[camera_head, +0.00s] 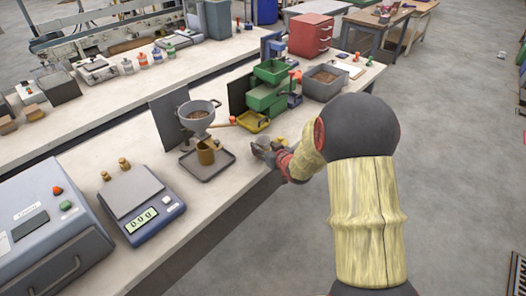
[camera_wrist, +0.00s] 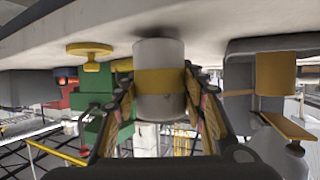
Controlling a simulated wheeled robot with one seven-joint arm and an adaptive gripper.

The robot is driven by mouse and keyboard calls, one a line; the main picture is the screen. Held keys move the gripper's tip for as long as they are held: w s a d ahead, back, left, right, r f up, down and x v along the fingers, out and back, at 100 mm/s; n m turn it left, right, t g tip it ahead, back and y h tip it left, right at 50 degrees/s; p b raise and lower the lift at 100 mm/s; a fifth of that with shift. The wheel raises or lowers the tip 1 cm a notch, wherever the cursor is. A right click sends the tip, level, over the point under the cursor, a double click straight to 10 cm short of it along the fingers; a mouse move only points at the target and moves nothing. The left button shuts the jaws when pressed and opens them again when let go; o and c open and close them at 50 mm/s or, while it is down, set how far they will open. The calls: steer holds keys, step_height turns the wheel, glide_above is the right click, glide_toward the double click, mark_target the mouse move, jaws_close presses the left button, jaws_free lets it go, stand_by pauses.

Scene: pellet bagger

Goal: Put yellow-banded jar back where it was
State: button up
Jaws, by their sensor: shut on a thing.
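The yellow-banded jar (camera_wrist: 158,105) is a pale grey cylinder with a wide yellow band round its middle. My gripper (camera_wrist: 160,100) is shut on it in the wrist view, one finger on each side. That view is upside down, with the bench top along its upper edge. The jar's end lies close to the bench surface; I cannot tell whether it touches. In the head view my gripper (camera_head: 264,150) is low at the near bench's front edge, right of the funnel stand (camera_head: 205,158). The jar is small and largely hidden there.
Near the gripper are a yellow knobbed piece (camera_wrist: 90,52), a green hopper machine (camera_head: 268,90) and a yellow tray (camera_head: 253,122). A scale (camera_head: 140,205) stands left. Several jars with coloured bands (camera_head: 142,60) line the far bench (camera_head: 100,95).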

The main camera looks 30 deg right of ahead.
steer(key=shift+f, duration=0.35)
steer(key=shift+f, duration=0.15)
steer(key=o, duration=1.4)
